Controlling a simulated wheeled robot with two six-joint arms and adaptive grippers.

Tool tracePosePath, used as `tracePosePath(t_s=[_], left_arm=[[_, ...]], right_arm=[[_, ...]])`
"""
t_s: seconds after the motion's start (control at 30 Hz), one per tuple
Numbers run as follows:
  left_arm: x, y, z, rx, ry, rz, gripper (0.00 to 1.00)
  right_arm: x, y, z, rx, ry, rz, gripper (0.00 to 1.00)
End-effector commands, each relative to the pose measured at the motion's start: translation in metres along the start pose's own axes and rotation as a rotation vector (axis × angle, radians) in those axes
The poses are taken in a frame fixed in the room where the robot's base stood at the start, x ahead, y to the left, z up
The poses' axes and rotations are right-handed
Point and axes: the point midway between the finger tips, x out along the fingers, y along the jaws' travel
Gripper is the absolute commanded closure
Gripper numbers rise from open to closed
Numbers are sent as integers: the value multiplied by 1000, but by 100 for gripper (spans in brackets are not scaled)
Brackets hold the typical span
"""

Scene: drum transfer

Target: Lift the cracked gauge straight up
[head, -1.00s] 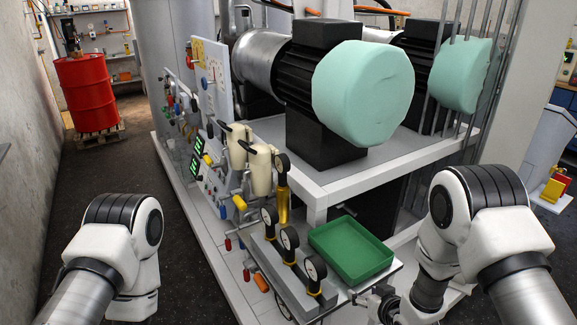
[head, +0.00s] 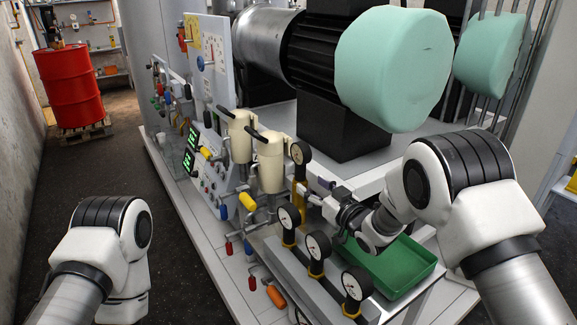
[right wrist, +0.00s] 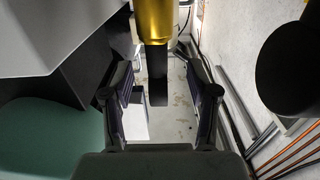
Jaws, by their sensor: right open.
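My right gripper (head: 311,194) is beside this stem, just below the gauge. In the right wrist view, the open fingers (right wrist: 162,103) stand on either side of a dark upright part (right wrist: 157,76), apparently the gauge edge-on, with the gold stem (right wrist: 154,20) above it. Gaps show on both sides. My left arm is at the lower left; its gripper is out of view.
Three more gauges (head: 317,246) stand in a row on a grey block in front. A green tray (head: 410,270) lies right of them, under my right arm. Cream canisters (head: 270,165) stand close left. A motor with a teal cover (head: 392,70) overhangs behind.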

Motion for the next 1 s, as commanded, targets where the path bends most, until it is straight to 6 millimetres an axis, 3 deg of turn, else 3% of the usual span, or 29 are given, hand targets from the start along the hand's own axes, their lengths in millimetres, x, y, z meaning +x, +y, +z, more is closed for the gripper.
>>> tracePosePath(t_s=[0.5, 0.77, 0.8, 0.93, 1.0], left_arm=[[-25, 0, 0, 1, -1, 0, 100], [-24, 0, 0, 1, -1, 0, 100], [-24, 0, 0, 1, -1, 0, 100], [-24, 0, 0, 1, -1, 0, 100], [-24, 0, 0, 1, -1, 0, 100]], right_arm=[[72, 5, -6, -1, 5, -3, 41], [77, 5, -4, -1, 4, -2, 41], [77, 5, -4, -1, 4, -2, 48], [77, 5, -4, -1, 4, -2, 94], [77, 5, -4, -1, 4, -2, 100]])
